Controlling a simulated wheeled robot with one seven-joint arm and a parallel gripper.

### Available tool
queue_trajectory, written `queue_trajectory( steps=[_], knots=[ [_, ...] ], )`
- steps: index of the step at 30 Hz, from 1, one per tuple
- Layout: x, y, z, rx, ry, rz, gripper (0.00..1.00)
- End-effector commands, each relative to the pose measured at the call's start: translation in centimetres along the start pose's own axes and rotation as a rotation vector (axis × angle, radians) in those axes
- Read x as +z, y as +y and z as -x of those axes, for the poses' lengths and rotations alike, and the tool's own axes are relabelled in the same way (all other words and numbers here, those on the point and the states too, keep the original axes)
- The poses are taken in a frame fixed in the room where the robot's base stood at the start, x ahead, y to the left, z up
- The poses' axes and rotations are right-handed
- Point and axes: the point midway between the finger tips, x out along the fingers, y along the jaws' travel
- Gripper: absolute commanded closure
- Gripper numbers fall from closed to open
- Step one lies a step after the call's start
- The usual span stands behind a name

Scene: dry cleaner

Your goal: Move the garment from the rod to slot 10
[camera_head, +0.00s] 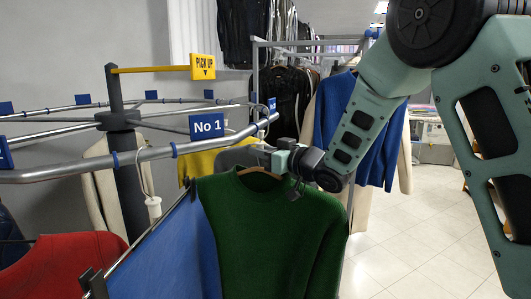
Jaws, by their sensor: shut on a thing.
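A green sweater (272,232) on a hanger hangs in the middle of the head view. My gripper (284,160) is at the top of its hanger and is shut on it, just below the front end of the round rail. Whether the hanger hook touches the rail cannot be told. The round rail (80,166) carries blue tags, one reading "No 1" (207,126). No tag reading 10 can be made out. A yellow "PICK UP" sign (203,66) stands out on a yellow bar from the rail's post.
A red garment (62,266) and a blue panel or garment (180,258) are close to the left of the green sweater. A blue sweater (376,150) hangs behind my arm. Dark garments (290,98) hang on a rack at the back. The tiled floor (425,215) at the right is clear.

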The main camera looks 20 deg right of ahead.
Motion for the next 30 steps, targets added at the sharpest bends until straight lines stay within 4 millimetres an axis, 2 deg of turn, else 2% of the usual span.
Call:
queue_trajectory(
  steps=[14,30],
  knots=[
    [0.0,0.0,-0.1,0.0,0.003,0.001,1.0],
    [1.9,0.0,-0.1,0.0,0.004,0.001,1.0]
  ],
)
